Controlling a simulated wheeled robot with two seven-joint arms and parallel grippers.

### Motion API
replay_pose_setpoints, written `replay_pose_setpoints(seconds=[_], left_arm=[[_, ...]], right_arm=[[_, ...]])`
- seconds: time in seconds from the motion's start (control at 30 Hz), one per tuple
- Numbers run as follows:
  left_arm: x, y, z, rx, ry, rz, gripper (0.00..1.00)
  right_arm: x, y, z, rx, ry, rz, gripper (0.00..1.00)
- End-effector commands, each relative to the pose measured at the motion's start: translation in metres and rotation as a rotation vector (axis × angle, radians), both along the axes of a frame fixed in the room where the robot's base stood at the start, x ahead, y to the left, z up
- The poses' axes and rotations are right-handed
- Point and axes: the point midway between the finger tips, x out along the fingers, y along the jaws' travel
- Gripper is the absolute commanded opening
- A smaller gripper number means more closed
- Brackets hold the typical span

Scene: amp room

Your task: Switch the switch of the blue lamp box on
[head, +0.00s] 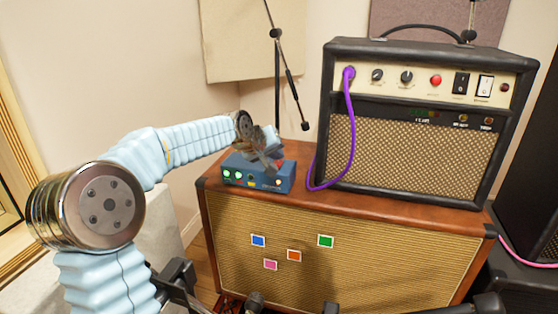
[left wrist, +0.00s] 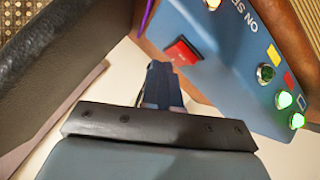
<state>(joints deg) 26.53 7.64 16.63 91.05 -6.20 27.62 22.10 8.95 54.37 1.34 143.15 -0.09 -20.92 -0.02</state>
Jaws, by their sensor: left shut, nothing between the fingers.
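The blue lamp box (head: 258,178) sits on the left end of the brown cabinet top. In the left wrist view its blue panel (left wrist: 222,45) fills the upper right, with a red rocker switch (left wrist: 183,50). Small coloured marks lie beside the lamps. My left gripper (head: 270,160) is shut and empty, at the upper right part of the box. In the left wrist view its fingertips (left wrist: 163,88) show just below the switch; whether they touch the box I cannot tell. My right gripper is not in view.
A guitar amp (head: 405,155) with a purple cable (head: 349,130) stands right of the box on the cabinet (head: 340,250). Coloured squares mark the cabinet's front. A microphone stand (head: 278,90) rises behind the box. The cable lies between box and amp.

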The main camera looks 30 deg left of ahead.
Motion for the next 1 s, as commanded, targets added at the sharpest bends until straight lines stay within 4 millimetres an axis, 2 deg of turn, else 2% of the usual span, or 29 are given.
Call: replay_pose_setpoints(seconds=[0.3,0.7,1.0], left_arm=[[-0.001,0.000,0.015,0.000,-0.001,0.001,0.00],[-0.002,0.000,0.017,0.000,-0.001,0.001,0.00],[-0.005,-0.001,0.045,0.001,-0.001,-0.001,0.00]], right_arm=[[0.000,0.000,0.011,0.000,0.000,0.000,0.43],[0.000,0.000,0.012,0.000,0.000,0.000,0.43],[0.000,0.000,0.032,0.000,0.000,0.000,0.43]])
